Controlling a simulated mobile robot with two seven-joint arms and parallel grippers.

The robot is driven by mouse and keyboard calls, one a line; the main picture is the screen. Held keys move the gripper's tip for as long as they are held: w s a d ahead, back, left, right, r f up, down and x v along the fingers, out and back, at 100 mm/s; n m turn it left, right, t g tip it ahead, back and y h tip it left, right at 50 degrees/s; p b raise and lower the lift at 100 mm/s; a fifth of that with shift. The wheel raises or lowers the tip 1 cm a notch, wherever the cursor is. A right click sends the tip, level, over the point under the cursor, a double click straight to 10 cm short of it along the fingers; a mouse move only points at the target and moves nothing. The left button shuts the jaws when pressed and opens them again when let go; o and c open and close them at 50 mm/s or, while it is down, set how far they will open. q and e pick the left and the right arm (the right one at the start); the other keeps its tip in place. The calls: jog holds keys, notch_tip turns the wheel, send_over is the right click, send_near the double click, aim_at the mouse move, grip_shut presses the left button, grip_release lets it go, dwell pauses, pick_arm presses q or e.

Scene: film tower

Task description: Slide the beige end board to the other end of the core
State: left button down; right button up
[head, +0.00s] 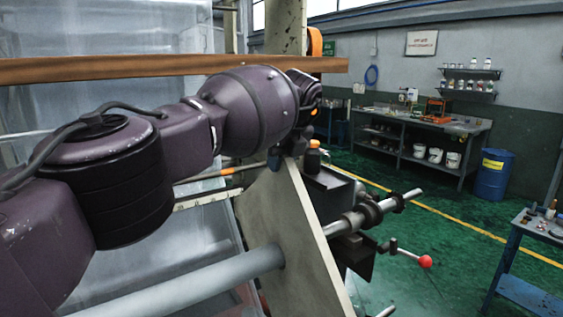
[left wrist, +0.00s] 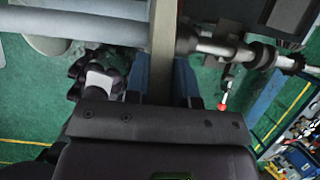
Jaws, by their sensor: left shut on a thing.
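The beige end board (head: 282,215) stands as a tilted flat panel at the right end of the grey core (head: 195,288). The core meets the board's left face, and a thinner steel shaft (head: 350,222) shows on its right side. My left gripper (head: 291,155) is at the board's top edge and shut on it. In the left wrist view the board (left wrist: 164,35) runs between the two fingers (left wrist: 161,75), with the core (left wrist: 75,28) to its left. The gripper hides part of the top edge. My right gripper is not seen.
A brown wooden beam (head: 120,67) crosses behind my left arm. Translucent film sheets (head: 120,45) hang at the left. A red-knobbed lever (head: 425,262) stands right of the board. A blue table (head: 530,240) is at the right, with green floor between.

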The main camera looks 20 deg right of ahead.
pick_arm(q)
jog(key=shift+s+d+f, duration=0.1)
jog(key=shift+d, duration=0.35)
jog(key=shift+a, duration=0.1)
jog(key=c, duration=0.9)
grip_release()
jog(key=shift+a, duration=0.1)
